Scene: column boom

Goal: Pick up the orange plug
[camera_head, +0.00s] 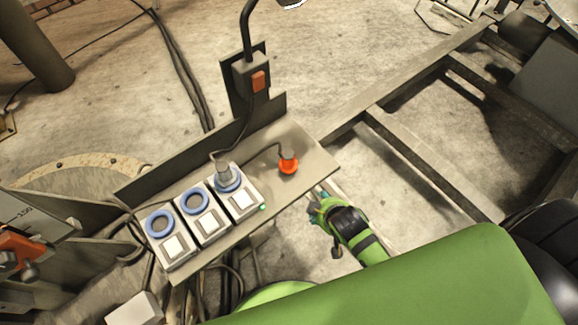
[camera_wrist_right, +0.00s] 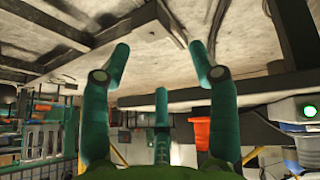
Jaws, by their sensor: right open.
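The orange plug (camera_head: 288,163) lies on a metal shelf (camera_head: 318,160), near its right end, with a dark cable running to it. In the right wrist view the orange plug (camera_wrist_right: 202,133) shows beyond the fingers, partly covered by the right-hand finger. My right gripper (camera_head: 318,204) is just off the shelf's front edge, below and right of the plug, and apart from it. In its wrist view the teal fingers (camera_wrist_right: 158,65) are spread with nothing between them. My left gripper is not in view.
Several grey socket boxes with blue rings (camera_head: 205,212) stand on the shelf left of the plug. A dark upright post with a switch box (camera_head: 250,78) rises behind the shelf. Steel floor beams (camera_head: 425,160) lie to the right.

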